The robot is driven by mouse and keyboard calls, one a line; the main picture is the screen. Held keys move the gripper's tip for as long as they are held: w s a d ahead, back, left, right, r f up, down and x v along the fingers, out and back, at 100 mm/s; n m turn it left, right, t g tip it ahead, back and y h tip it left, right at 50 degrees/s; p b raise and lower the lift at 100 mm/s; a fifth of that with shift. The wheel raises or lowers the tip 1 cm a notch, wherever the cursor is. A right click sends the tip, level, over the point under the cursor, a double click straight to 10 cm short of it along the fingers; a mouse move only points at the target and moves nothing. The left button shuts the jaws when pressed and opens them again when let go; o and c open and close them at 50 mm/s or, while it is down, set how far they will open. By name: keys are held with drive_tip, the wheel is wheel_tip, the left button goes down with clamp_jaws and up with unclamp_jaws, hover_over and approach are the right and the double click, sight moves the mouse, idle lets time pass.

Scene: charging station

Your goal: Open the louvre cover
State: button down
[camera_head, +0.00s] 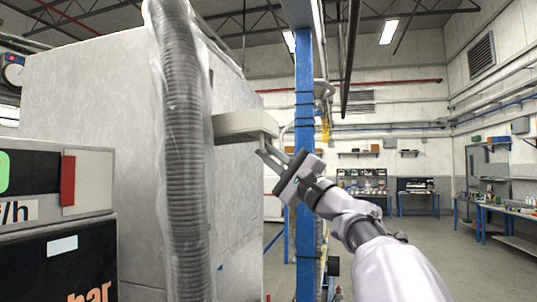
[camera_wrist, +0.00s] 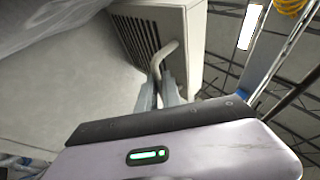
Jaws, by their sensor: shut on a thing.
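The louvre cover (camera_head: 243,123) is a beige box-like part standing out from the side of the large grey cabinet (camera_head: 85,95). In the wrist view the cover (camera_wrist: 192,22) shows dark slats on one face. A pale bent handle (camera_wrist: 168,52) is on it. My gripper (camera_head: 268,151) reaches it from the lower right. In the wrist view my gripper (camera_wrist: 160,78) has its two fingers shut on the handle, one on each side.
A grey corrugated hose (camera_head: 185,150) runs down the cabinet in front, left of the cover. A blue post (camera_head: 304,90) stands just right of my gripper. Black-and-orange equipment (camera_head: 60,265) fills the lower left. Open floor (camera_head: 440,260) and workbenches (camera_head: 415,195) lie right and behind.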

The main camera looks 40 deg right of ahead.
drive_tip(key=c, duration=1.5)
unclamp_jaws()
drive_tip(key=shift+a, duration=0.1)
drive_tip(key=shift+c, duration=0.2)
drive_tip(key=b+v, duration=0.1)
drive_tip(key=v, duration=1.6)
drive_tip(key=shift+s+f, duration=0.1)
